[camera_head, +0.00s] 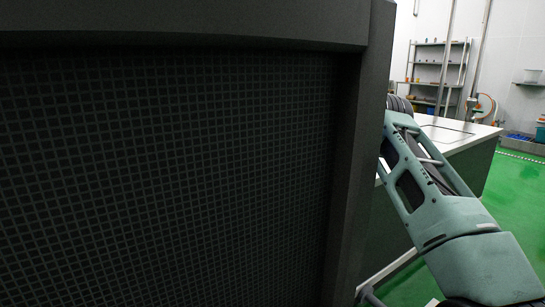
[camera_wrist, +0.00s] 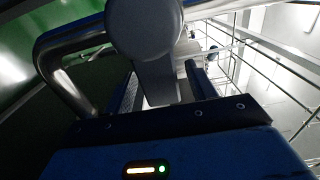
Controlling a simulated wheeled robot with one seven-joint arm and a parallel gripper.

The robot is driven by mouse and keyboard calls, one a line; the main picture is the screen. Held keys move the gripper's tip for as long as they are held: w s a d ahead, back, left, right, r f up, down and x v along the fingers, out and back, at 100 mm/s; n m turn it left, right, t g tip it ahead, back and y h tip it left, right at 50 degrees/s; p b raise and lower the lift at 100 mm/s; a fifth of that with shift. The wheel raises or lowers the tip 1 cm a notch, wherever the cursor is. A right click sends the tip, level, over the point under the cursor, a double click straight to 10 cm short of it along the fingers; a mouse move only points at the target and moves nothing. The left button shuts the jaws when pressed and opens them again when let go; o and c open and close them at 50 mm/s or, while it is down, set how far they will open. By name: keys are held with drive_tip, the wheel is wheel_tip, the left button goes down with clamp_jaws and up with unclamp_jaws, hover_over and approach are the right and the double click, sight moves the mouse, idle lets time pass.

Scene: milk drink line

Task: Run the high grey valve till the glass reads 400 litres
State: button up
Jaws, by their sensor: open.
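In the wrist view, my gripper (camera_wrist: 164,84) is open, with its dark fingers pointing away from the blue body. A grey part with a broad rounded end and a narrower stem (camera_wrist: 145,30) shows at the top middle, over the space between the fingers. It looks like a valve handle, but I cannot tell for sure that it is the high grey valve, nor whether a finger touches it. The gripper is hidden in the head view, where only my pale green arm shows at the right. The glass and its reading are not in view.
A dark meshed panel with a thick frame (camera_head: 358,150) blocks most of the head view. A pale-topped cabinet (camera_head: 455,135) stands behind my arm, with shelves (camera_head: 438,65) farther back. In the wrist view, a bent metal tube (camera_wrist: 52,72) is at left and wire racking (camera_wrist: 265,62) at right.

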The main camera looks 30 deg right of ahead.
clamp_jaws()
drive_tip(key=shift+r, duration=0.1)
drive_tip(key=r+n, duration=0.1)
drive_tip(key=n, duration=0.1)
drive_tip(key=shift+a+r+n+p, duration=0.1)
drive_tip(key=shift+n+p, duration=0.25)
drive_tip(key=shift+n, duration=0.05)
drive_tip(key=shift+a+r+n, duration=0.15)
drive_tip(key=shift+r+n, duration=0.2)
drive_tip(key=shift+n, duration=0.4)
drive_tip(key=shift+a+r+n, duration=0.1)
drive_tip(key=shift+r+n, duration=0.25)
drive_tip(key=shift+n, duration=0.4)
unclamp_jaws()
